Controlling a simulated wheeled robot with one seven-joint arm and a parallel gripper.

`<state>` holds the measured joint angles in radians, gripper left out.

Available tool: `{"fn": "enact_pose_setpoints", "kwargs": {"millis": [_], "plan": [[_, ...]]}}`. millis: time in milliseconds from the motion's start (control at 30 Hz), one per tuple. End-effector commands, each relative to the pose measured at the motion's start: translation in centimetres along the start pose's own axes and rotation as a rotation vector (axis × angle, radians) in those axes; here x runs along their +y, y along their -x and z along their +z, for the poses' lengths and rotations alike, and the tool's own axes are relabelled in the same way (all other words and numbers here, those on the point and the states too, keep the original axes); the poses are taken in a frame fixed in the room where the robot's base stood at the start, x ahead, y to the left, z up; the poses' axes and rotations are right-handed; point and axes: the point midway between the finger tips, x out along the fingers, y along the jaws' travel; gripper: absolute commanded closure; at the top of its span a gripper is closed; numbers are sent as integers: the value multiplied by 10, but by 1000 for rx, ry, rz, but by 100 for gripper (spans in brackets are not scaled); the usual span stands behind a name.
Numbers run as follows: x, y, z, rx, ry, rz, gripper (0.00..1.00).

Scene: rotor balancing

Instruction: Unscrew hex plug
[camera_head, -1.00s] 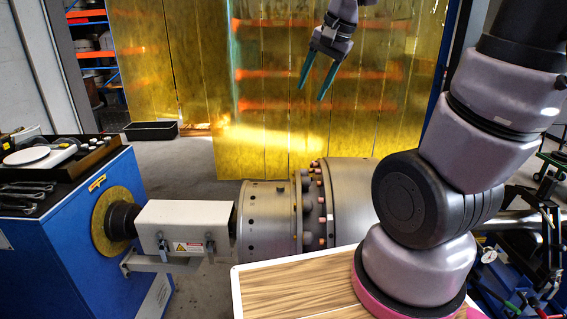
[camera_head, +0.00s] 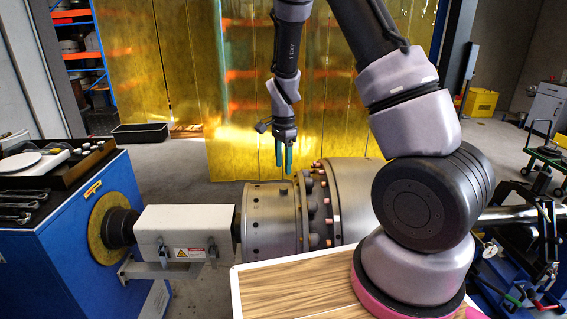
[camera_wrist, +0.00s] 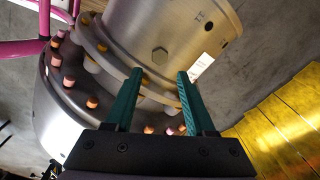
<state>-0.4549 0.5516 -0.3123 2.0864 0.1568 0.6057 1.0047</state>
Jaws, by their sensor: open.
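The hex plug (camera_wrist: 160,56) is a small brass-toned hexagon head set in the smooth metal drum of the rotor (camera_wrist: 200,62). In the wrist view it sits just beyond my fingertips, roughly centred between them. My gripper (camera_wrist: 159,75) is open, with two teal fingers and nothing between them. In the head view my gripper (camera_head: 283,168) points down just above the rotor (camera_head: 268,205), close to the bolted flange. I cannot make out the hex plug in the head view.
A flange ring with several orange-capped bolts (camera_wrist: 92,102) lies close beside my fingers. A white coupling guard (camera_head: 185,228) and blue drive cabinet (camera_head: 80,235) stand left. A wooden-topped surface (camera_head: 295,285) is in front, a yellow curtain (camera_head: 240,120) behind.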

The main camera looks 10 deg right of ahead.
Motion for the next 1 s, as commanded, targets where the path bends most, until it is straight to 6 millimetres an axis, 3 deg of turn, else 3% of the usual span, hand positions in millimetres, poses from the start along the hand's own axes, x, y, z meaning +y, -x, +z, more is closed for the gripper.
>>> {"fn": "enact_pose_setpoints", "kwargs": {"millis": [600,1000], "plan": [[0,-69,0,1,-2,3,45],[0,-80,0,1,-2,1,45]]}}
